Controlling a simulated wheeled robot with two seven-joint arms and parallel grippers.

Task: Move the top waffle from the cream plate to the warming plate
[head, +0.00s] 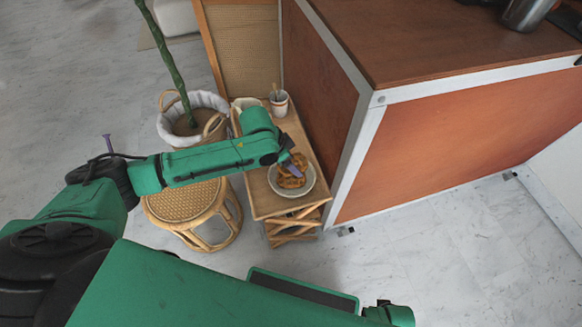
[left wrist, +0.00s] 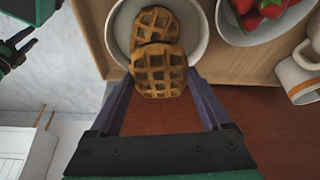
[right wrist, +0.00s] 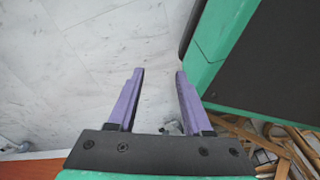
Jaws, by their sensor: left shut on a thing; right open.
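The cream plate (head: 312,181) sits on a small wooden side table with waffles on it. In the left wrist view the plate (left wrist: 201,28) holds a round waffle (left wrist: 155,22), and a second waffle (left wrist: 158,72) is nearer the camera, overlapping it. My left gripper (left wrist: 158,80) is shut on that nearer waffle, with a purple finger at each side. In the head view my left gripper (head: 294,169) is over the plate and partly hides the waffles. My right gripper (right wrist: 158,75) is open and empty above the floor. I cannot identify the warming plate in any view.
The reddish-brown cart (head: 450,130) stands right beside the side table (head: 258,196). A bowl of strawberries (left wrist: 262,32) and a white mug (left wrist: 298,78) are near the plate. A rattan stool (head: 190,203) and a basket planter (head: 172,128) stand to the left. A metal container (head: 527,14) is on the cart top.

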